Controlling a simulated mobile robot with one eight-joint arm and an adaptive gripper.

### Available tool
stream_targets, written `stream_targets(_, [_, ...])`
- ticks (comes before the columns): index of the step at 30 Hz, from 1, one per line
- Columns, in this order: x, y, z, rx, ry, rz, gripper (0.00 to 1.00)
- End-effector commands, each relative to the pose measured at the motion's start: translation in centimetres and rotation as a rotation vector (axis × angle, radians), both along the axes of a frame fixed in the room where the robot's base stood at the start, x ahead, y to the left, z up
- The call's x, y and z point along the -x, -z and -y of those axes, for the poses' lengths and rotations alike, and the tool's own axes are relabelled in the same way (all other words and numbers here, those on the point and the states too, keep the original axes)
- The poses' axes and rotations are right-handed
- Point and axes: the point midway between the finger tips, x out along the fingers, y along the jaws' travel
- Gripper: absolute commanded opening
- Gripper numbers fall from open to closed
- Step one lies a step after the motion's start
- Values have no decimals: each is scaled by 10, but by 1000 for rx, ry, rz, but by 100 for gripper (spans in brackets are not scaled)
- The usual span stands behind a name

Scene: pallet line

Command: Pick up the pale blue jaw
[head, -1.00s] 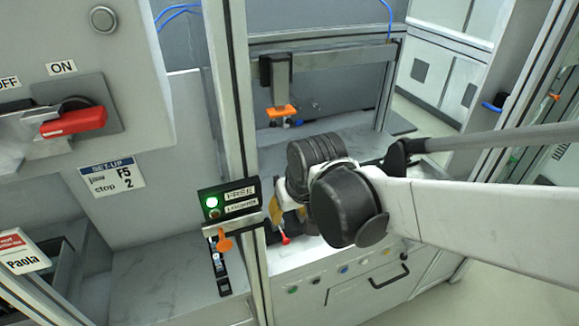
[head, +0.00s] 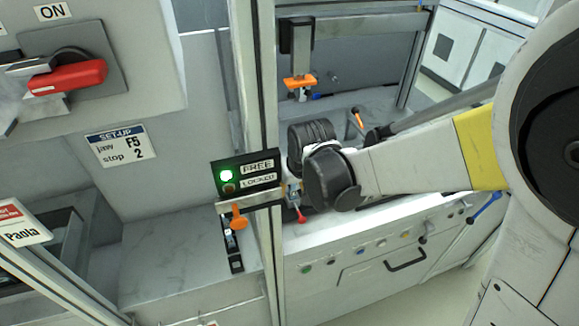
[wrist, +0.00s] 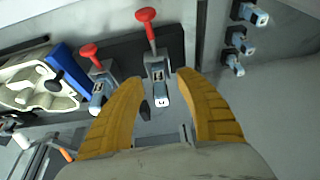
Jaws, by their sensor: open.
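My gripper (wrist: 160,82) is open in the wrist view, its two orange-yellow fingers apart with nothing held. A grey clamp with a red knob (wrist: 157,70) lies beyond and between the fingertips, and a second red-knobbed clamp (wrist: 101,88) is to its left. Several small jaws with pale grey-blue ends stand in a row at the upper right: a far jaw (wrist: 256,16), a middle jaw (wrist: 245,46) and a near jaw (wrist: 237,69). I cannot tell which one is the pale blue jaw. In the head view my wrist hides most of the gripper.
A blue block (wrist: 67,68) and a pale tray-like part (wrist: 35,88) lie left in the wrist view. In the head view, an upright post and a FREE/LOCKED sign (head: 247,175), lit green, stand left of my arm. An orange handle (head: 238,218) hangs below it.

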Motion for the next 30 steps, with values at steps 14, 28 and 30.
stream_targets(14, [-4,10,-1,0,0,0,0])
stream_targets(28, [-4,7,-1,0,0,0,0])
stream_targets(30, [-4,1,-1,0,0,0,0])
